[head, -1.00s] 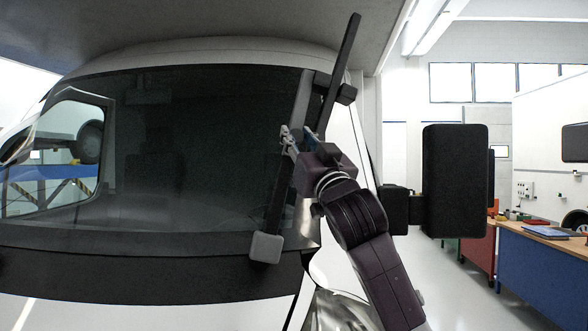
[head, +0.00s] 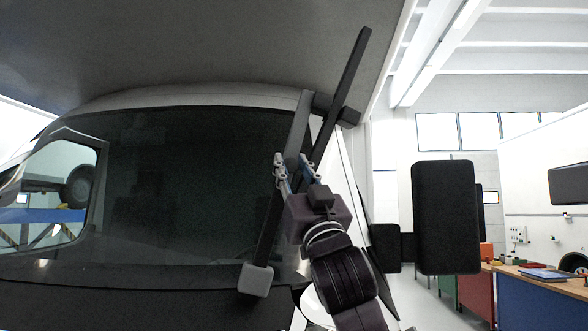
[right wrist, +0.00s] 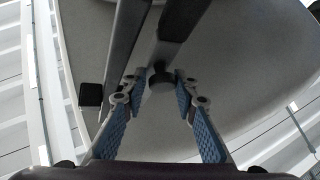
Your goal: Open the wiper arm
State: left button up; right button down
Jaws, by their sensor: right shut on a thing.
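The wiper arm (head: 268,232) is a dark bar slanting up across the right side of the windscreen, with a grey block (head: 256,280) at its lower end. A second long dark bar (head: 347,75) slants up beside it, past the top of the windscreen. My right gripper (head: 295,168) is at the middle of the bars, its fingers on both sides of a dark round knob on the wiper arm. In the right wrist view the knob (right wrist: 161,82) sits between the fingertips, with bars spreading out in a V beyond it. My left gripper is not in view.
The dark windscreen (head: 170,190) of the motorhome is close behind the gripper. A roof overhang (head: 230,50) is just above. A black mirror (head: 445,215) stands out at the right. Workbenches (head: 540,295) are further back, with open floor between.

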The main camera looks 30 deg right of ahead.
jog(key=c, duration=1.8)
grip_release()
jog(key=shift+a, duration=0.2)
jog(key=shift+c, duration=0.2)
jog(key=shift+o, duration=0.9)
jog(key=shift+w+a, duration=0.1)
jog(key=shift+a, duration=0.1)
jog(key=shift+d, duration=0.2)
jog(key=v, duration=1.2)
